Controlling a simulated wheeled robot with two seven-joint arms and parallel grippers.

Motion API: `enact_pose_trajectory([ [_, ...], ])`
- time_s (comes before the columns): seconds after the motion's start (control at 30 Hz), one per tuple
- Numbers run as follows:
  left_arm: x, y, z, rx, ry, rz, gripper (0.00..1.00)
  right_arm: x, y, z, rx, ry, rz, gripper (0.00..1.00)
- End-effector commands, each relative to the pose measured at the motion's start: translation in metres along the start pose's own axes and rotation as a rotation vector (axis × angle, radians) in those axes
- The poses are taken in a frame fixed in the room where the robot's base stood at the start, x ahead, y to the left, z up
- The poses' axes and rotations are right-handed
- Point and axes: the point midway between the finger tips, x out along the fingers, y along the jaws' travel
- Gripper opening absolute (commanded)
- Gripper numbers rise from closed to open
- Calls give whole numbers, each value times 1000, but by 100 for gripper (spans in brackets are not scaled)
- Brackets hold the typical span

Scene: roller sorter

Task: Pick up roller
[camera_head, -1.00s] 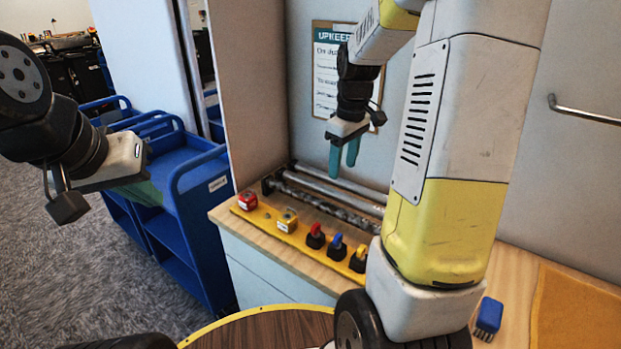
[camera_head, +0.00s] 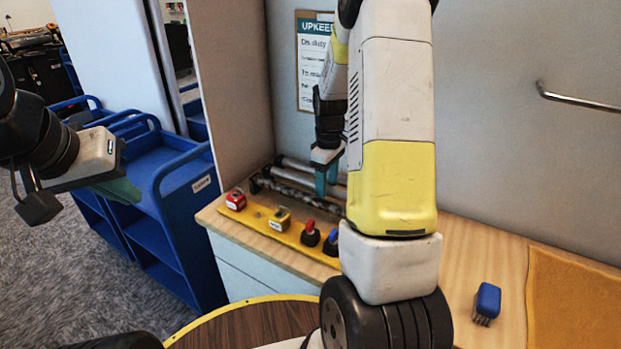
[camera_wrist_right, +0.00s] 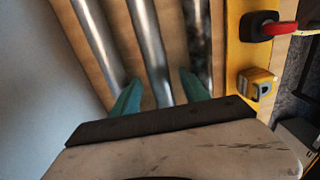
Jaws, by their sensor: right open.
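Metal rollers (camera_head: 312,174) lie side by side at the back of the wooden counter. In the right wrist view three show: a smooth left roller (camera_wrist_right: 97,40), a smooth middle roller (camera_wrist_right: 149,50) and a dark, mottled right roller (camera_wrist_right: 196,35). My right gripper (camera_head: 326,181) is low over them. In its wrist view the open teal fingers (camera_wrist_right: 158,98) straddle the middle roller; I cannot tell whether they touch it. My arm hides the rollers' right ends in the head view. My left gripper (camera_head: 122,188) is off to the left, away from the counter; its opening is unclear.
A yellow panel with a red switch box (camera_head: 236,199), a yellow box (camera_head: 279,219) and a red knob (camera_head: 310,233) lies in front of the rollers. A blue brush (camera_head: 487,303) and an orange mat (camera_head: 572,300) are at right. Blue carts (camera_head: 180,215) stand left.

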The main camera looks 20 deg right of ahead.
Motion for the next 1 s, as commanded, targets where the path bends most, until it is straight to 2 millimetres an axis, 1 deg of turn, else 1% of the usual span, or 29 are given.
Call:
enact_pose_trajectory([
  [0.23, 0, 0, 0, 0, 0, 0, 0, 2, 0, 0, 1, 1, 0, 53],
  [0.27, 0, 0, 0, 0, 0, 0, 0, 2, 0, 0, 1, 1, 0, 49],
  [0.3, 0, 0, 0, 0, 0, 0, 0, 2, 0, 0, 0, 1, 1, 41],
  [0.47, 0, 0, 0, 0, 0, 0, 0, 2, 0, 0, 1, 1, 1, 10],
  [0.5, 0, 0, 0, 0, 0, 0, 0, 2, 0, 0, 1, 1, 1, 2],
  [0.53, 0, 0, 0, 0, 0, 0, 0, 2, 0, 0, 1, 1, 1, 0],
  [1.0, 0, 0, 0, 0, 0, 0, 0, 2, 0, 0, 1, 1, 1, 0],
])
